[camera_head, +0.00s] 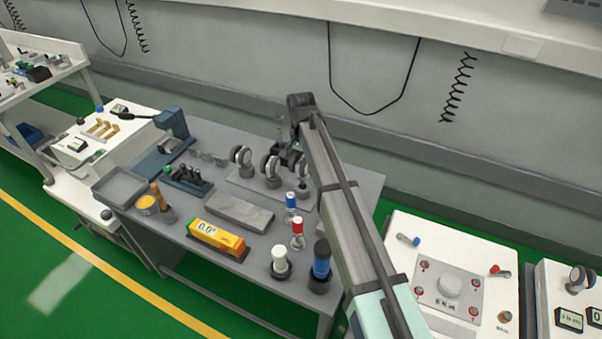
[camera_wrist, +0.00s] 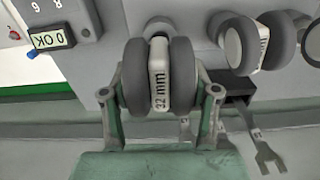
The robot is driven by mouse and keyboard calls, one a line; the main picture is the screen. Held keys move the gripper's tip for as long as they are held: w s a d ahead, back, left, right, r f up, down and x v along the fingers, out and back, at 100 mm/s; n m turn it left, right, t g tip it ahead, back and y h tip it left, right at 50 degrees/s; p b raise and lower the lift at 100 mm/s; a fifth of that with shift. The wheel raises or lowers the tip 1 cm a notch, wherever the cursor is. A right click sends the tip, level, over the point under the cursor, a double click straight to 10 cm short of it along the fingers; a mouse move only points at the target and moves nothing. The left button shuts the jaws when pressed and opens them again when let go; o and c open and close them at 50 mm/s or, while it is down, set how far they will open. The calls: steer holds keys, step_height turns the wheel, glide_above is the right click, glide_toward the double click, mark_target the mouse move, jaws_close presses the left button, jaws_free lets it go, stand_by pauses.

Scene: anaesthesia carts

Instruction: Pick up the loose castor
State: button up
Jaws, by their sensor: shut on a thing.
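A grey twin-wheel castor (camera_wrist: 158,80) with a white middle band marked "32 mm" sits between the two fingers of my gripper (camera_wrist: 160,108) in the wrist view. The fingers are shut on the sides of its dark wheels. In the head view my gripper (camera_head: 288,152) is low over the back of the grey bench, among several castors, partly hidden by my arm. I cannot tell there which castor is held, or whether it touches the bench. Other castors stand close by, one at the left (camera_head: 241,158) in the head view and one beside the held castor (camera_wrist: 240,42) in the wrist view.
The grey bench (camera_head: 262,285) also holds a flat grey slab (camera_head: 238,211), an orange meter (camera_head: 216,237), a shallow tray (camera_head: 121,186) and several red, blue and white capped items. White carts stand at both sides. An open-ended spanner (camera_wrist: 264,150) shows in the wrist view.

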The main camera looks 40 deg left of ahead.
step_height(320, 180, up, 14)
steer(key=b, duration=0.3)
steer(key=w+d+f+m, duration=0.2)
steer(key=w+d+m, duration=0.1)
steer(key=w+d, duration=1)
steer(key=d+f+m, duration=0.1)
steer(key=d+f, duration=0.2)
steer(key=d, duration=1)
steer(key=d+f+m, duration=0.1)
steer(key=d+f, duration=0.2)
steer(key=d, duration=1.1)
steer(key=d+f+m, duration=0.1)
steer(key=d+f, duration=0.2)
steer(key=d, duration=1)
steer(key=s+d+f+n, duration=0.4)
steer(key=s+d, duration=0.5)
steer(key=d, duration=0.3)
